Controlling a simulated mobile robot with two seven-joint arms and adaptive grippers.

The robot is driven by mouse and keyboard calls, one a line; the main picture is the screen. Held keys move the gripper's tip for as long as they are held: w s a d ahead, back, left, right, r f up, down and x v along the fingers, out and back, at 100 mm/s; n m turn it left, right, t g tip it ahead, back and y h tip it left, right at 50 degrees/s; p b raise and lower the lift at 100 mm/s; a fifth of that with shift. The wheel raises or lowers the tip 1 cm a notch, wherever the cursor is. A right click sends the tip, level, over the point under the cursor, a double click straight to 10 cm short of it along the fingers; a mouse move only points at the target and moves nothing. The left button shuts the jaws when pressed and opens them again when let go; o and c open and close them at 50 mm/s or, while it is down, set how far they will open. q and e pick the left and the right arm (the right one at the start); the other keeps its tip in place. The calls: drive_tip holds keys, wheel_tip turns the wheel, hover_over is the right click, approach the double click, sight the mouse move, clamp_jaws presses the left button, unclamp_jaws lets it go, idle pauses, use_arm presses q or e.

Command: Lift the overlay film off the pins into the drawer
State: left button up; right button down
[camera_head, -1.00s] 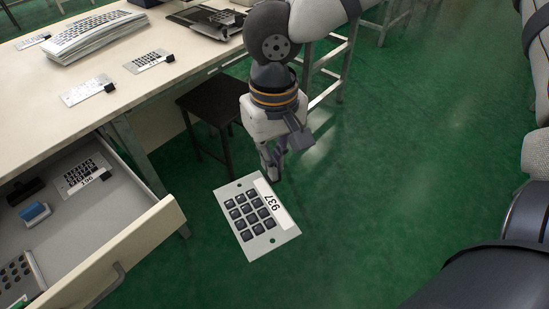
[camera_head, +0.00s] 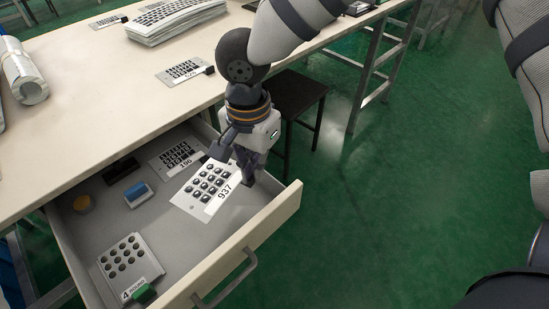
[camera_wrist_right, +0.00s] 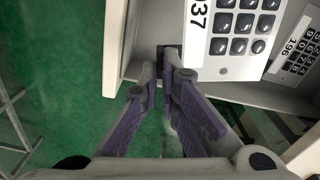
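The overlay film marked 937 (camera_head: 205,188), a white sheet with dark square keys, is above the open drawer (camera_head: 222,240), its plate tilted over the drawer's interior. My right gripper (camera_head: 247,181) appears shut on a small dark tab at the film's edge, by the drawer's right end. In the right wrist view the film (camera_wrist_right: 232,62) is beside my right fingertips (camera_wrist_right: 170,62), which are close together. Whether the film touches the drawer floor cannot be told. No pins can be made out. My left gripper is not in view.
The tabletop (camera_head: 110,110) bears another film (camera_head: 184,71) and a paper stack (camera_head: 175,20).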

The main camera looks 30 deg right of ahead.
drive_tip(key=shift+w+a+f+m, duration=0.65)
drive_tip(key=shift+f+m, duration=0.2)
drive_tip(key=shift+m, duration=0.05)
drive_tip(key=shift+w+a+m, duration=0.2)
drive_tip(key=shift+w+m, duration=0.05)
drive_tip(key=shift+m, duration=0.15)
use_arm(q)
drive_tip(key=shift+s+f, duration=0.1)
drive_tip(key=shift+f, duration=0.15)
use_arm(e)
drive_tip(key=shift+r, duration=0.1)
drive_tip(key=shift+r, duration=0.1)
drive_tip(key=b, duration=0.1)
hover_over(249, 203)
wheel_tip(249, 203, down, 7)
drive_tip(key=shift+s+r, duration=0.1)
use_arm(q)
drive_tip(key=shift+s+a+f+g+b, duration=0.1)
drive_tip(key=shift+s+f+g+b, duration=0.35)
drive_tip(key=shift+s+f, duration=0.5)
use_arm(e)
drive_tip(key=shift+f, duration=0.85)
drive_tip(key=shift+f, duration=0.4)
